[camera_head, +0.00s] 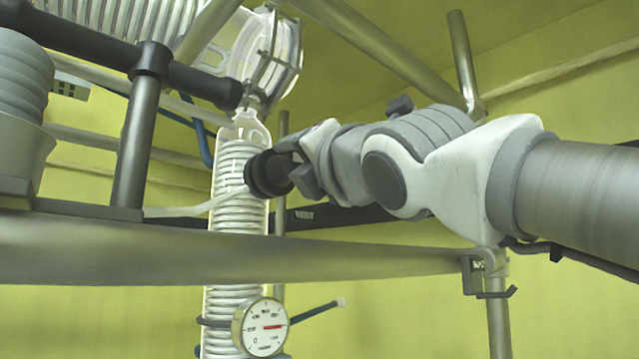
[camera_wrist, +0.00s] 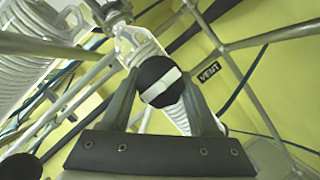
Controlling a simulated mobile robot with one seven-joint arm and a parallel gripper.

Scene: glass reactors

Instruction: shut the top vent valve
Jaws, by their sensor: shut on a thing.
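The vent valve's round black knob (camera_head: 266,174) is in front of the coiled glass column in the head view. In the wrist view the knob (camera_wrist: 155,73) is large between my fingers, with a pale bar across its face, slanting up to the right. My gripper (camera_head: 292,172) reaches in from the right and is shut on the knob. In the wrist view both fingers of my gripper (camera_wrist: 161,88) flank the knob, one on each side. The valve body behind the knob is mostly hidden.
The glass column (camera_head: 238,215) with its coil stands behind the knob. A round pressure gauge (camera_head: 261,327) is below. A thick horizontal rail (camera_head: 370,263) crosses under my arm. Frame tubes (camera_head: 350,38) run above. Open space lies right of the gauge.

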